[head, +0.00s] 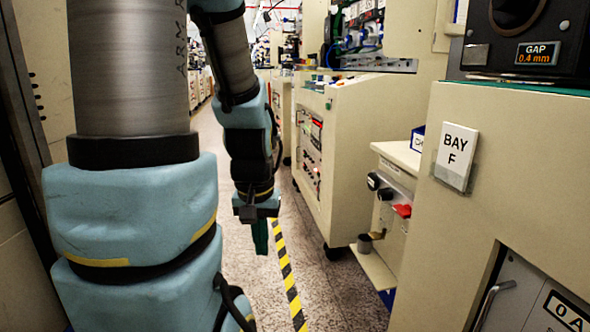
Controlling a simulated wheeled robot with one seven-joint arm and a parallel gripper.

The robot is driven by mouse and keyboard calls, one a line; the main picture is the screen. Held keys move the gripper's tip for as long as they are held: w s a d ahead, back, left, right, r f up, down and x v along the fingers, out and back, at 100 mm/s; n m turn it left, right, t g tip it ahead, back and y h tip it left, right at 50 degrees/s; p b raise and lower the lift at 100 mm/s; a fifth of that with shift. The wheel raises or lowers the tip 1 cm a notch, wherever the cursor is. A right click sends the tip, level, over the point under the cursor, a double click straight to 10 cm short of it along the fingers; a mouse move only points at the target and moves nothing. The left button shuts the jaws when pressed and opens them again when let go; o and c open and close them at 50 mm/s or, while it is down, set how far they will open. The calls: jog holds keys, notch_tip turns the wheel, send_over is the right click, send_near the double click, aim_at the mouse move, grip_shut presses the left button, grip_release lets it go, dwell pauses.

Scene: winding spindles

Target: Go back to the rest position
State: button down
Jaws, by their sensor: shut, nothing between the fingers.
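My gripper (260,236) hangs at the end of my arm, pointing down over the speckled floor in the middle of the head view. Its green fingers are together, with nothing seen between them. It is apart from the machines on the right. My blue-padded arm fills the left of the view and hides part of the aisle behind it.
A cabinet with a "BAY F" sign (455,156) stands close on the right, below a "GAP 0.4 mm" display (537,53). A low unit with a red knob (402,211) sits beyond it. Yellow-black floor tape (287,275) runs along the open aisle.

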notch_tip(320, 180, up, 22)
jog(key=p, duration=1.9)
jog(key=shift+f, duration=0.2)
jog(key=c, duration=1.6)
grip_release()
